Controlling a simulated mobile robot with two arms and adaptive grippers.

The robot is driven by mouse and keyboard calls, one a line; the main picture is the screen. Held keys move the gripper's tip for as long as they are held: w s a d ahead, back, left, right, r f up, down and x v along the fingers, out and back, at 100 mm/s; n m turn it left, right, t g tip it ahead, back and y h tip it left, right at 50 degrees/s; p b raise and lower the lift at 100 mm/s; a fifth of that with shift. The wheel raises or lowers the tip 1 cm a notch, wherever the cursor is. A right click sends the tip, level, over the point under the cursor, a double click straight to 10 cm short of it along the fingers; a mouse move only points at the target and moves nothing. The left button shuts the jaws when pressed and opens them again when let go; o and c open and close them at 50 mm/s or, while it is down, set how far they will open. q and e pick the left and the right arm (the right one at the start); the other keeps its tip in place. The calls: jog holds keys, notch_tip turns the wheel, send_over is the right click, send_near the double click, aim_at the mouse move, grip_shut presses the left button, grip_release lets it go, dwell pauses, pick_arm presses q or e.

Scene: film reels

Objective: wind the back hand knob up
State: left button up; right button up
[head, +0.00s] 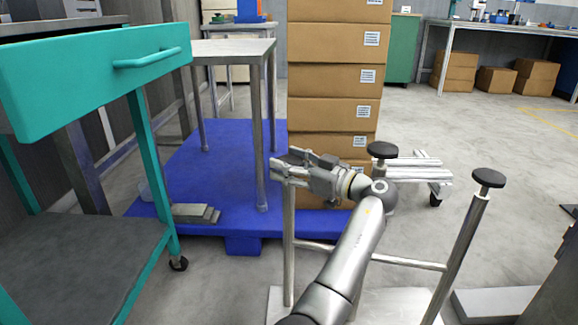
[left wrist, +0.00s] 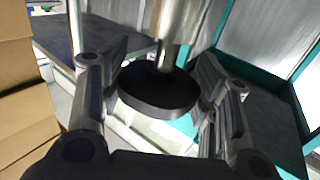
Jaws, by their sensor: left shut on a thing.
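My left gripper (head: 288,168) reaches to the top of a steel post (head: 288,250) on the left of a metal stand. In the left wrist view, a round black hand knob (left wrist: 158,92) on a steel stem sits between its two fingers, and the gripper is shut on it. In the head view the fingers hide this knob. Two other black knobs show: one (head: 382,150) just behind my left wrist, one (head: 488,178) on the right post, both apart from the fingers. Which is the back knob, I cannot tell for sure. My right gripper is out of view.
A crossbar (head: 415,262) joins the posts above a pale base plate (head: 385,305). A stack of cardboard boxes (head: 328,80) stands on a blue pallet (head: 190,175) behind the gripper. A teal drawer cart (head: 95,75) is at left. Floor at right is largely clear.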

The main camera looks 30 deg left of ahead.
pick_arm(q)
jog(key=shift+f, duration=0.35)
jog(key=o, duration=0.9)
jog(key=shift+o, duration=0.6)
jog(key=shift+r, duration=0.15)
jog(key=d, duration=0.7)
jog(key=shift+s+d, duration=0.15)
jog(key=shift+d, duration=0.1)
